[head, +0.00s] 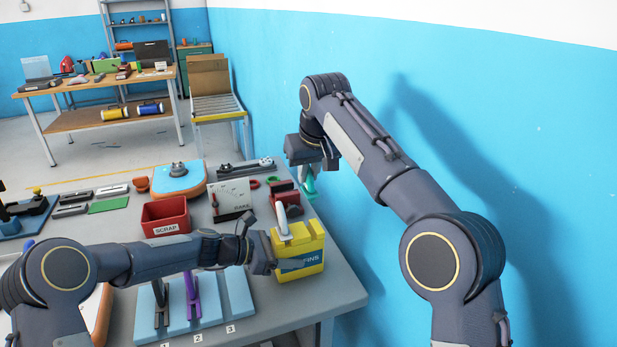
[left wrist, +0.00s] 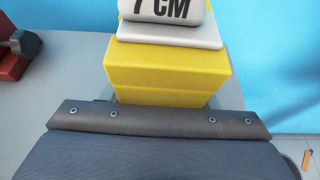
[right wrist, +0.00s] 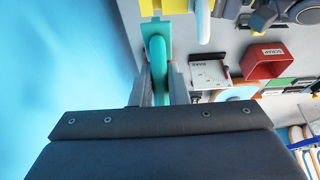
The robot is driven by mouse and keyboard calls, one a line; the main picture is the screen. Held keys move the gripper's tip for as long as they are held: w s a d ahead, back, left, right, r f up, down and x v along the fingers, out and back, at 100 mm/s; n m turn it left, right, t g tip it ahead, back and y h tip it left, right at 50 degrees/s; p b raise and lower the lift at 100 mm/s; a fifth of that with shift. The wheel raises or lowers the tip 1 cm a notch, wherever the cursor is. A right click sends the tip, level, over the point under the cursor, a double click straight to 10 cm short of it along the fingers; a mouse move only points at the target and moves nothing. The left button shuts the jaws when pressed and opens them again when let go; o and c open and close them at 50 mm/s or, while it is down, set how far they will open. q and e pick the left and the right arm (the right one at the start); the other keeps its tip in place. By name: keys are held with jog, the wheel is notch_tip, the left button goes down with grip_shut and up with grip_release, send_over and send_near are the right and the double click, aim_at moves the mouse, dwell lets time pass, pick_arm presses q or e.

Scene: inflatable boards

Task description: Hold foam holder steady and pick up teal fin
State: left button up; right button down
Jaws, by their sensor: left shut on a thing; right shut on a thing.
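The foam holder (head: 312,262) is a yellow block marked FINS at the table's right end. My left gripper (head: 272,256) is shut on its side; the yellow block (left wrist: 165,75) fills the middle of the left wrist view. A pale grey fin marked 7 CM (left wrist: 165,32) stands in the holder. The teal fin (head: 310,188) is in my right gripper (head: 307,174), which is shut on it above the table's right edge, beyond the holder. In the right wrist view the teal fin (right wrist: 157,55) sits between the two fingers. It looks clear of the holder.
A red SCRAP bin (head: 166,217) and a white gauge plate (head: 232,194) stand left of the holder. Light blue boards (head: 205,310) with a dark and a purple fin lie in front. The blue wall (head: 480,130) is close on the right.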

pick_arm(q)
jog(key=o, duration=1.1)
jog(key=shift+a, duration=0.1)
